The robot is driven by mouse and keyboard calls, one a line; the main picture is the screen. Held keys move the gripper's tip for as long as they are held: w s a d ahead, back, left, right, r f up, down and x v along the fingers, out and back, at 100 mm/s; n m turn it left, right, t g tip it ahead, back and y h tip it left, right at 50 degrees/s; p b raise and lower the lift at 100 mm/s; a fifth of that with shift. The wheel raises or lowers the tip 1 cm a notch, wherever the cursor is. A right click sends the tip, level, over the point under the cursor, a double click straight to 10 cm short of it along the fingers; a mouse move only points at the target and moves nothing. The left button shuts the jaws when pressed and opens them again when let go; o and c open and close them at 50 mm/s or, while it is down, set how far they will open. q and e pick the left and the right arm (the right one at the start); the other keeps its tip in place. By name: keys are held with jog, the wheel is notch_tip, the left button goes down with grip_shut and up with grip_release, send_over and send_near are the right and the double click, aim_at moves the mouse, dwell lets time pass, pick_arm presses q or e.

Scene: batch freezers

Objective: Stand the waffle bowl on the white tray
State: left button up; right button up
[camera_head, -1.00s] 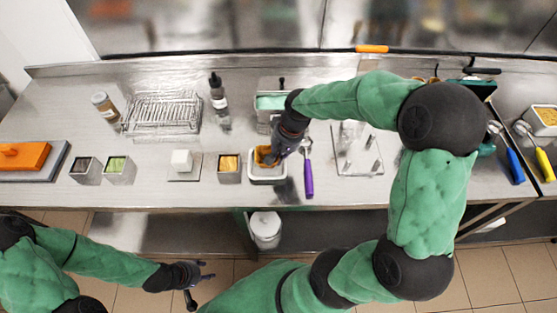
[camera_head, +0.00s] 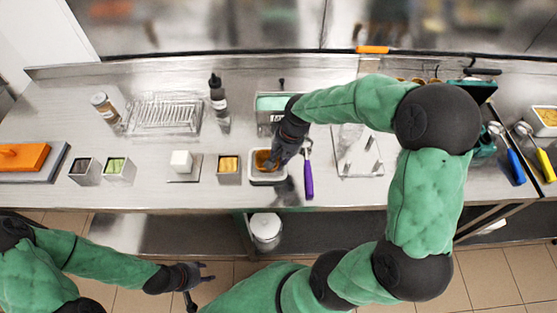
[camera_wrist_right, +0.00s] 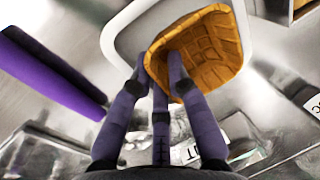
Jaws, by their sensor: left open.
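The orange-brown waffle bowl (camera_head: 263,159) is at the white tray (camera_head: 283,179) near the bench's front edge. In the right wrist view the waffle bowl (camera_wrist_right: 215,50) lies over the white tray (camera_wrist_right: 115,38), inside much of its outline. My right gripper (camera_head: 277,163) reaches down at the bowl. In the right wrist view its fingers (camera_wrist_right: 160,65) converge on the bowl's rim, one over the inside and the others at the edge. I cannot tell whether the bowl's underside touches the tray. My left gripper (camera_head: 203,273) is open and empty, in front of the bench.
A purple-handled tool (camera_head: 309,180) lies just right of the tray. A square container with orange contents (camera_head: 229,168) stands to its left. Behind are a pale green tub (camera_head: 270,102) and a dark bottle (camera_head: 218,98). A clear stand (camera_head: 358,160) is at the right.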

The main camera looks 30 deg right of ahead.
jog(key=p+v, duration=0.2)
jog(key=v, duration=1)
jog(key=shift+p, duration=0.35)
jog(key=shift+r, duration=0.1)
